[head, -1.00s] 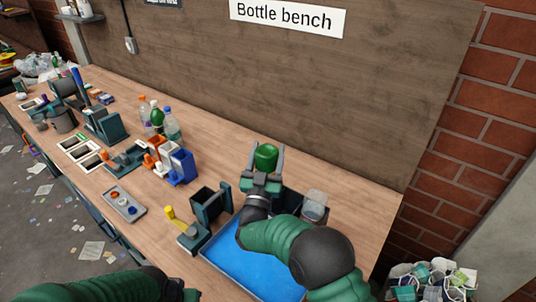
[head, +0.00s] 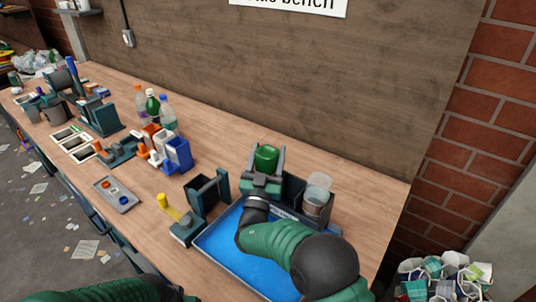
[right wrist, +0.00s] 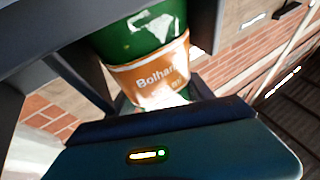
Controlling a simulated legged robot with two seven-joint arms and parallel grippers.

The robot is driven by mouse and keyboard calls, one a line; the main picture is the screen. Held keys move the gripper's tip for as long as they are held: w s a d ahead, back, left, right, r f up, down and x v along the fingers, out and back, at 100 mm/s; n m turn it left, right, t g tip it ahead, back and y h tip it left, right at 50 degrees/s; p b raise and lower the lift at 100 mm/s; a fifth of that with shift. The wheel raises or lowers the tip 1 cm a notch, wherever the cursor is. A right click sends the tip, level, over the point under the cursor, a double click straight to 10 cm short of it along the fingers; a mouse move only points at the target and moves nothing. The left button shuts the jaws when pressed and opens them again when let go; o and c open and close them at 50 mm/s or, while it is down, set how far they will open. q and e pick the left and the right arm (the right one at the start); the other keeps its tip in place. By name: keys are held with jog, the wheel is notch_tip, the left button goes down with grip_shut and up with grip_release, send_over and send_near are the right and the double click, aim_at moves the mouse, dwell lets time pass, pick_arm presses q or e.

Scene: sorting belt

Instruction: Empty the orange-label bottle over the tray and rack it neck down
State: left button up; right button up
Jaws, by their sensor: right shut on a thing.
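My right gripper (head: 264,166) is shut on the green bottle (head: 266,158), above the back of the blue tray (head: 235,258). In the right wrist view the green bottle (right wrist: 145,32) shows its orange label (right wrist: 150,72) between the fingers. Its neck is hidden in both views, and I cannot tell its exact tilt. A dark open-topped box (head: 291,190), perhaps the rack, stands behind the tray, with a clear container (head: 315,201) at its right end. My left sleeve shows at the bottom left; its gripper is out of view.
A dark stand (head: 203,196) and a yellow-topped device (head: 178,222) stand left of the tray. Several bottles (head: 153,106) stand farther left, behind small orange, white and blue bins (head: 178,154). A grey dish (head: 116,194) lies near the front edge. The back wall is close behind.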

aim_at(264, 171)
jog(key=o, duration=1.5)
jog(key=shift+o, duration=0.2)
jog(key=b+v, duration=0.1)
jog(key=v, duration=0.6)
jog(key=shift+s+a+f, duration=0.1)
jog(key=shift+s+a, duration=0.05)
jog(key=shift+s, duration=0.05)
jog(key=shift+f, duration=0.1)
